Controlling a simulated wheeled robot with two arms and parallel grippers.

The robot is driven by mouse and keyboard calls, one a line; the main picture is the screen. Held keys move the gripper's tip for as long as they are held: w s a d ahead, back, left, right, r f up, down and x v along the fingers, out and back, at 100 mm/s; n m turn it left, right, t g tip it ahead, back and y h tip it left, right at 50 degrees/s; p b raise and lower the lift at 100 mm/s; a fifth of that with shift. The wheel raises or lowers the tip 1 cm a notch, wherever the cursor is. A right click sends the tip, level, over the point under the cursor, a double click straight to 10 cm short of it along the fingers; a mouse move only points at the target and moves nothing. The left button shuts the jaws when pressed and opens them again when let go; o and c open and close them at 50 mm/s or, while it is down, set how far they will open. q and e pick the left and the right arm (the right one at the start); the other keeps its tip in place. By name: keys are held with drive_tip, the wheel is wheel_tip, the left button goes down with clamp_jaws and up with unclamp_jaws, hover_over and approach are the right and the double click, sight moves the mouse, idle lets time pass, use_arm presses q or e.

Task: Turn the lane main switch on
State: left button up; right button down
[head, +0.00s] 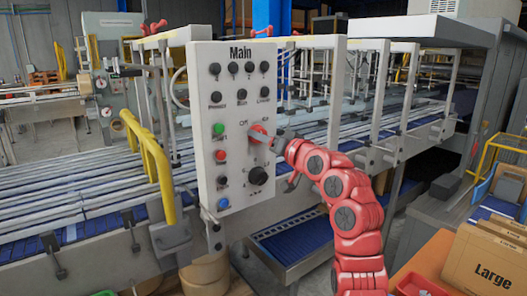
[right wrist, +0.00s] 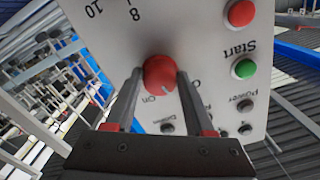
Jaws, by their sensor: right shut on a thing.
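The white control panel (head: 236,100) headed "Main" stands in the middle of the head view. Its red rotary switch (head: 257,133) sits right of centre, beside an "Off" label. My right gripper (head: 268,138) reaches it from the right, and its fingers are closed around the knob. In the right wrist view the fingers (right wrist: 158,88) touch both sides of the red knob (right wrist: 158,72). A short white mark on the knob points down and slightly right in that view, near the "On" label; its exact setting is hard to tell. My left gripper is not in view.
The panel also carries a green button (head: 218,129), a red button (head: 221,155), a black knob (head: 258,176) and a blue button (head: 223,203). A yellow guard rail (head: 160,165) stands left of it. Conveyor lanes run behind. Cardboard boxes (head: 488,262) are at lower right.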

drive_tip(key=shift+r+m+b, duration=0.1)
drive_tip(key=shift+m+b, duration=6.1)
drive_tip(key=shift+b, duration=0.15)
drive_tip(key=shift+c, duration=1.3)
unclamp_jaws()
